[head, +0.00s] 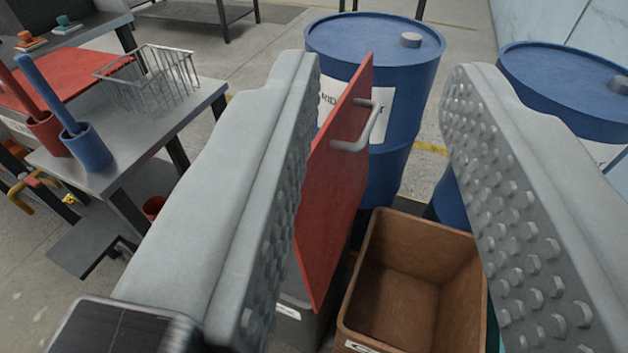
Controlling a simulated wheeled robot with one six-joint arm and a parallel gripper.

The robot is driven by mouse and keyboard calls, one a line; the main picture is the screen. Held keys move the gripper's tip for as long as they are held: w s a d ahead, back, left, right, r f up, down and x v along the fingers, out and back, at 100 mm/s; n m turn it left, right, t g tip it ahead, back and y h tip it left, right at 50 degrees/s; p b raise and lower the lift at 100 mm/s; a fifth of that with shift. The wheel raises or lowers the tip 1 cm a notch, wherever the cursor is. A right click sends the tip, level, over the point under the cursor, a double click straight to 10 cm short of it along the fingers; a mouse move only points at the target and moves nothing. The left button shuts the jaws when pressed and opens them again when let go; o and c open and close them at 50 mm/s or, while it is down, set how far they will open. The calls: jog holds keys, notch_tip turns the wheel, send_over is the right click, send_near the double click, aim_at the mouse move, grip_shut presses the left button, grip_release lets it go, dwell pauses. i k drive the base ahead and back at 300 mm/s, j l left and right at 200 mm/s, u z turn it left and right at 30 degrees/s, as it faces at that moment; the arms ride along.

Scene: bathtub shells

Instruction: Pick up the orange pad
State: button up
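A small orange pad (30,43) with a darker knob or grip on top lies on a dark table at the far upper left. A similar teal pad (68,25) lies just to its right. My gripper (384,68) is open in the foreground, with its two grey, studded fingers wide apart and nothing held between them. The orange pad is well away from the gripper, beyond and left of the left finger.
A red panel (335,185) with a metal handle stands behind the left finger. A brown bin (415,225) and blue drums (375,45) (570,85) are ahead. A metal table (130,125) at left bears a wire basket (155,85) and brushes in red and blue (86,150) cups.

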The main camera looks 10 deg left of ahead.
aim_at(30, 44)
jog(key=u, duration=1.5)
jog(key=i+j+z, duration=0.15)
jog(key=i+j, duration=0.25)
jog(key=i+j+z, duration=0.1)
jog(key=i+j, duration=0.25)
jog(key=j, duration=0.25)
jog(key=i+j+z, duration=0.15)
jog(key=i+j, duration=0.2)
jog(key=j, duration=0.2)
jog(key=i+j+z, duration=0.1)
jog(key=i+j, duration=0.2)
jog(key=j, duration=0.3)
jog(key=i+j+z, duration=0.15)
jog(key=i+j, duration=0.15)
jog(key=j, duration=0.3)
jog(key=i+j+z, duration=0.15)
jog(key=i+j, duration=0.15)
jog(key=j, duration=0.35)
jog(key=i+j+z, duration=0.1)
jog(key=j, duration=0.55)
jog(key=i+j+z, duration=0.15)
jog(key=i+j, duration=0.15)
jog(key=j, duration=0.4)
jog(key=i, duration=0.7)
